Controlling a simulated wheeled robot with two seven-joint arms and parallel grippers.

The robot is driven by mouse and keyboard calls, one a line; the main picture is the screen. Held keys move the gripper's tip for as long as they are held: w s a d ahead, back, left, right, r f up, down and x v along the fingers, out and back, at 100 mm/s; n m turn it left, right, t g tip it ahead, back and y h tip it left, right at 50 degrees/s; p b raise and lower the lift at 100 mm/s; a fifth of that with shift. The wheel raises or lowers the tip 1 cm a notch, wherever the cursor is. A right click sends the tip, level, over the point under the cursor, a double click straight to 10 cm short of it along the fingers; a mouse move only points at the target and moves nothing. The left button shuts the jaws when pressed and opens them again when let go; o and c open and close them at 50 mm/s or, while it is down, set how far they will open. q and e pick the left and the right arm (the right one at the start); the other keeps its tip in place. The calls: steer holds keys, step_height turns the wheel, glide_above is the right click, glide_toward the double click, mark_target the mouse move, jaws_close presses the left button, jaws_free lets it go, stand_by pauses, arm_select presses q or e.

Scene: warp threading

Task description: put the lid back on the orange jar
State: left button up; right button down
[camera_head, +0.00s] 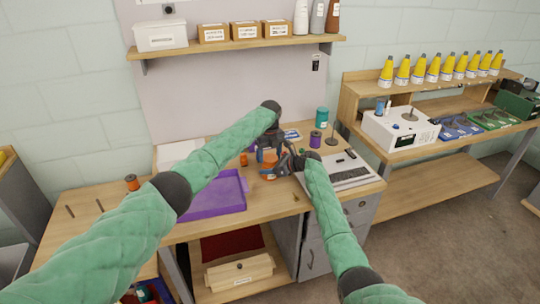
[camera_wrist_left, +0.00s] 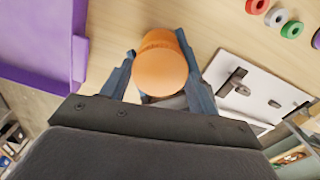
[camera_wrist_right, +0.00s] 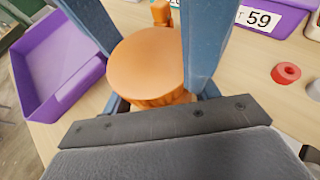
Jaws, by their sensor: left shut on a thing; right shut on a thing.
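The orange lid (camera_wrist_right: 150,60) is a round disc with a ridged side; in the left wrist view it also shows as a disc (camera_wrist_left: 160,68). My left gripper (camera_wrist_left: 158,55) comes from above, its blue fingers on either side of the lid. The orange jar (camera_head: 268,174) stands on the workbench under the left gripper, mostly hidden by the grippers and lid. My right gripper (camera_wrist_right: 160,95) comes from the right and is shut around the jar. The lid is directly over the jar; I cannot tell whether they touch.
A purple tray (camera_head: 222,208) lies left of the jar. A white board with dark parts (camera_head: 345,174) lies to the right. A small orange bottle (camera_head: 244,159), purple spool (camera_head: 315,139) and teal spool (camera_head: 321,117) stand nearby. The bench's left part is mostly clear.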

arm_select(q)
steer(key=o, duration=0.9)
steer(key=shift+o, duration=0.2)
steer(key=shift+r, duration=2.3)
steer(key=shift+c, duration=0.4)
